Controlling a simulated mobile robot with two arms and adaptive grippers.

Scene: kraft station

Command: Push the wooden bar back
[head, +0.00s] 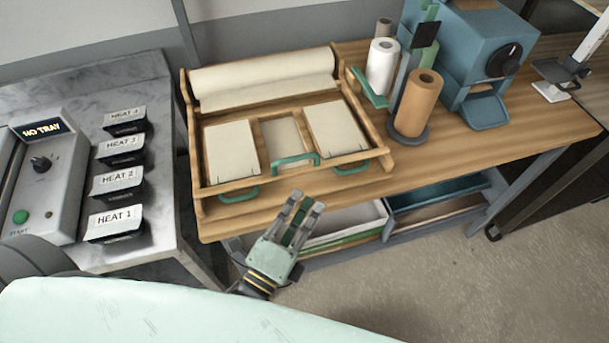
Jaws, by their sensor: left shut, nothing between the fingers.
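A wooden dispenser frame (188,128) with a wide roll of pale paper (262,78) at its back stands on the left part of the wooden table. A wooden bar (270,181) runs across the front of the frame, with a green handle (239,196) at its left and another (351,169) at its right. A green arched handle (296,159) stands at the middle, behind the bar. My left gripper (306,203) is shut and empty, just in front of the table's front edge, apart from the bar. My right gripper is out of view.
Paper rolls (415,104) on a stand and a blue machine (491,55) stand to the right on the table. A lower shelf holds bins (345,217). A counter with heat labels (115,217) is at left. Bare tabletop (450,150) lies at the front right.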

